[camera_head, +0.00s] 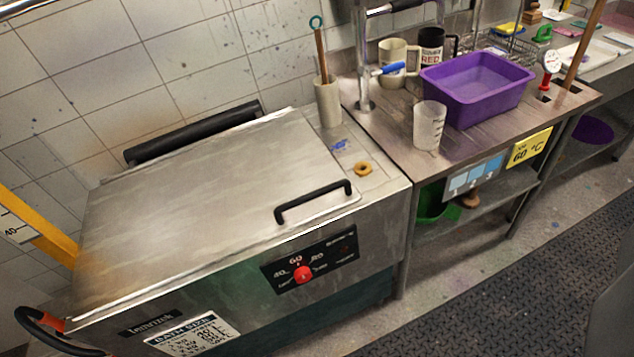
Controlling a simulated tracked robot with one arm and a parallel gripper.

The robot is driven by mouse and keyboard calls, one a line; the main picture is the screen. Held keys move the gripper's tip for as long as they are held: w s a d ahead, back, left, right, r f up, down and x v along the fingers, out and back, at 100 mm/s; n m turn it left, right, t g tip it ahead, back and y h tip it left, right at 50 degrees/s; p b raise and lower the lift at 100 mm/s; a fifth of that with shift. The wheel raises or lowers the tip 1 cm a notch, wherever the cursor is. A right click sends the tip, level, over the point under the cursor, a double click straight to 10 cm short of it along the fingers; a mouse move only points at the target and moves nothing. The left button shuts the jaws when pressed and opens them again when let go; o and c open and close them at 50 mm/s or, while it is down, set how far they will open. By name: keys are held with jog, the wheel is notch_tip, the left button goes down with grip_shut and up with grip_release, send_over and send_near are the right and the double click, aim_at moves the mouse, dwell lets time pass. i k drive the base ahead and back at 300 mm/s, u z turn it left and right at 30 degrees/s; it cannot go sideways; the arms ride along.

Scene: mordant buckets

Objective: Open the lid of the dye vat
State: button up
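The dye vat (240,265) is a steel box at the left and middle of the head camera view. Its flat steel lid (200,190) lies shut over the top. A black bar handle (313,201) stands at the lid's front right edge. A black cylinder (193,132) runs along the lid's back edge. The front panel carries a red knob (303,274) with numbers around it. My gripper is not in view, and nothing shows touching the handle.
A steel bench right of the vat holds a purple tub (477,88), a clear beaker (429,125), mugs and a tap (364,60). A holder (327,103) with a stick and a small ring (363,169) sit beside the lid. Dark floor matting (480,290) is clear.

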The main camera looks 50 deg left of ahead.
aim_at(190, 198)
jog(key=z, duration=0.15)
jog(key=i, duration=0.95)
jog(key=u, duration=1.75)
